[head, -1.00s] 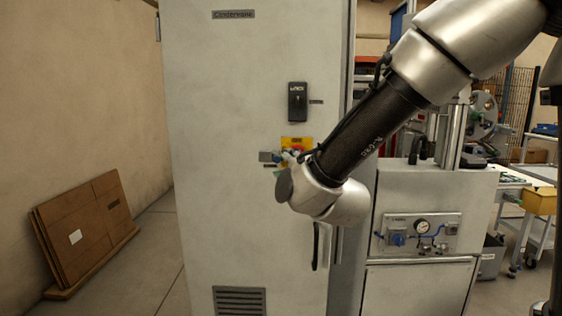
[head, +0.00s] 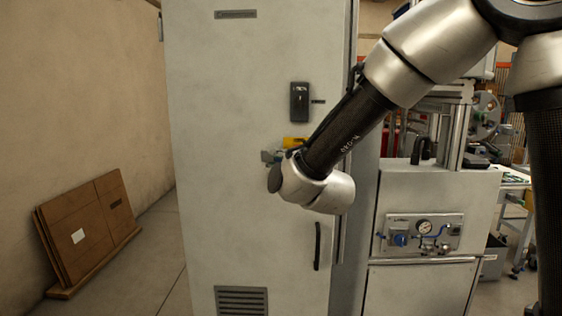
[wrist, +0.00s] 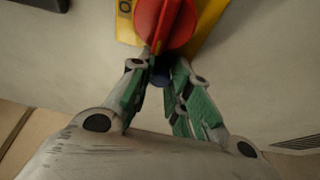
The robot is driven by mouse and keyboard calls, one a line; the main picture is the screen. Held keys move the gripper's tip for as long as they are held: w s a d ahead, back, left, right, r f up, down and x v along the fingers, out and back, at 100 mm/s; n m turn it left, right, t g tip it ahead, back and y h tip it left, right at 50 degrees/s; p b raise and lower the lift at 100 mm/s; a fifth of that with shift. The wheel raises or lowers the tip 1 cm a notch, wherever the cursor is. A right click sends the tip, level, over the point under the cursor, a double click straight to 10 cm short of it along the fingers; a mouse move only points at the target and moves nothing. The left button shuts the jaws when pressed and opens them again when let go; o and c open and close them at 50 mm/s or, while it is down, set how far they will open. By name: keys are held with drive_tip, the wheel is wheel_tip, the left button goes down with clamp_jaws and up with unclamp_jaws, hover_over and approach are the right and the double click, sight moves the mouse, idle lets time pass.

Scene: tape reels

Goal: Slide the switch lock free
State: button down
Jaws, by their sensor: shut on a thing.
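The switch is a red knob (wrist: 165,22) on a yellow plate (wrist: 205,28) at the top of the wrist view. In the head view the yellow plate (head: 295,142) shows on the cabinet door, just above my wrist; the knob is hidden there. A small blue piece (wrist: 161,74), probably the lock, sits just below the knob in the wrist view. My gripper (wrist: 159,70), with green finger pads, is shut on this blue piece, one fingertip on each side. The fingers partly cover it, so its full shape is hidden.
The tall grey cabinet (head: 235,80) has a black latch (head: 299,101) above the switch and a black handle (head: 318,246) below. A bench with a gauge panel (head: 424,234) stands right; flat cardboard (head: 85,230) leans at left.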

drive_tip(key=shift+a, duration=1.3)
drive_tip(key=c, duration=1.3)
unclamp_jaws()
drive_tip(key=shift+a, duration=0.1)
drive_tip(key=shift+c, duration=0.2)
drive_tip(key=v, duration=1.2)
